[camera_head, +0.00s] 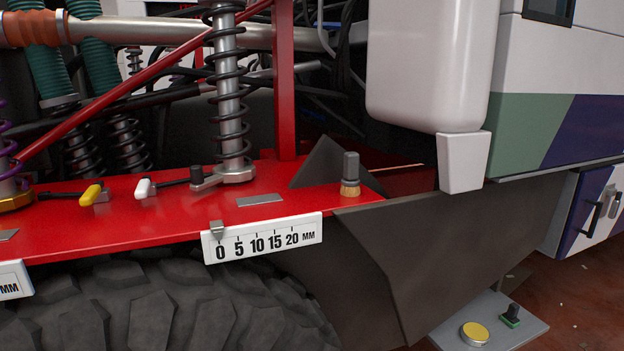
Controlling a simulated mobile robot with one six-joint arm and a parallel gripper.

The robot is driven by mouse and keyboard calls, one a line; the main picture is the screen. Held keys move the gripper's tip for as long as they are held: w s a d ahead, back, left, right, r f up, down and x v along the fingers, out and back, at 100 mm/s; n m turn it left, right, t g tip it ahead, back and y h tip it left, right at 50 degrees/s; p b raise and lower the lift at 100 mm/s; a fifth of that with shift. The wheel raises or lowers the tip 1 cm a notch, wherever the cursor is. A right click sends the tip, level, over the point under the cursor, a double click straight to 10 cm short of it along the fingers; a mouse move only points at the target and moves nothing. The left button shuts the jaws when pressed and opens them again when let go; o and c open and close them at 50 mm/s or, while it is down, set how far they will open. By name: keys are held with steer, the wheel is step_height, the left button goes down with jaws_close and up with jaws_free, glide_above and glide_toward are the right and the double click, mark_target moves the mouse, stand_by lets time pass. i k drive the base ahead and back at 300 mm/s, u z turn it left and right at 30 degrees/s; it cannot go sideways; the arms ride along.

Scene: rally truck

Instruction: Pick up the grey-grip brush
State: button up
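The grey-grip brush (350,174) stands upright on its tan bristles, with the dark grey grip pointing up. It is near the right end of the red beam (130,222), just behind and right of the white millimetre scale (262,238). The whole brush shows, with nothing in front of it. My gripper is not in view.
A yellow-handled tool (91,194) and a white-handled tool (145,187) lie left on the beam. Coil springs (230,105) and a red upright (284,80) stand behind. A large white block (430,65) hangs right of the brush. A dark flap (430,250) is below it.

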mark_target(350, 187)
steer(key=u, duration=0.2)
steer(key=k, duration=0.25)
steer(key=u, duration=2.2)
steer(key=k, duration=0.65)
steer(key=z, duration=0.4)
steer(key=i, duration=1.65)
steer(key=u, duration=0.25)
